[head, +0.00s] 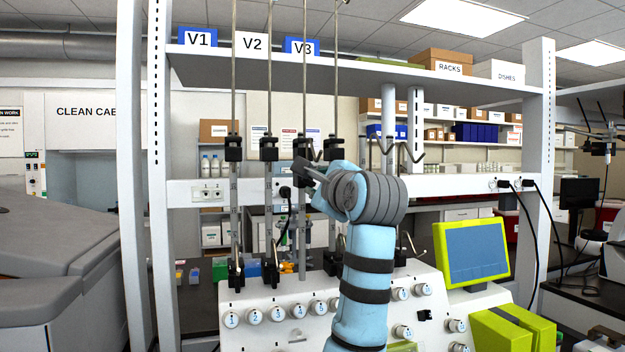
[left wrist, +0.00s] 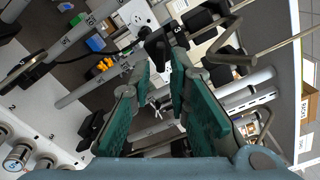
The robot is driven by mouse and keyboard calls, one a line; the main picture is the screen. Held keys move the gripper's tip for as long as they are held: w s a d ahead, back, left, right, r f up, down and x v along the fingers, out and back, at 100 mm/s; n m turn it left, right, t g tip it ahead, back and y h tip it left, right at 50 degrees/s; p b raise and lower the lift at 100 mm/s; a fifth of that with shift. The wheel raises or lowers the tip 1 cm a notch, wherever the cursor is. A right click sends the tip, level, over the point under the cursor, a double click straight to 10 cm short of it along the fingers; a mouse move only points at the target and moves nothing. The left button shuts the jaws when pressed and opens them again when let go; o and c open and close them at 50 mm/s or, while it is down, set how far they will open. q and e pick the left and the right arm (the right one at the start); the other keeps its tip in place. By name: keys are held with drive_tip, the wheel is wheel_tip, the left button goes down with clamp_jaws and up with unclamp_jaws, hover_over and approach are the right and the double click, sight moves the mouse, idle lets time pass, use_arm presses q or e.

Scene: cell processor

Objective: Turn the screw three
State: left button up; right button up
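In the left wrist view a black clamp part marked 3 (left wrist: 181,29) is just beyond my fingertips. My left gripper (head: 306,170) is at the third rod (head: 304,95), at clamp height. In the left wrist view its teal-padded fingers (left wrist: 160,75) stand apart, with nothing clearly held between them. I cannot tell whether a fingertip touches the clamp. My right gripper is not in view.
The neighbouring clamps (head: 269,149) and (head: 333,149) are close on both sides. Below is a white machine with numbered knobs (head: 254,316) and a green-framed screen (head: 474,252). A shelf (head: 380,77) with labelled boxes crosses above. Metal hooks (head: 412,153) are to the right.

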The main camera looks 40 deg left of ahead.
sight(308, 181)
use_arm(q)
drive_tip(key=shift+x, duration=0.9)
drive_tip(key=shift+w+a, duration=0.2)
drive_tip(key=shift+w, duration=0.15)
drive_tip(key=shift+a, duration=0.2)
drive_tip(key=shift+s+r, duration=0.15)
drive_tip(key=shift+s, duration=0.15)
drive_tip(key=shift+w, duration=0.15)
clamp_jaws()
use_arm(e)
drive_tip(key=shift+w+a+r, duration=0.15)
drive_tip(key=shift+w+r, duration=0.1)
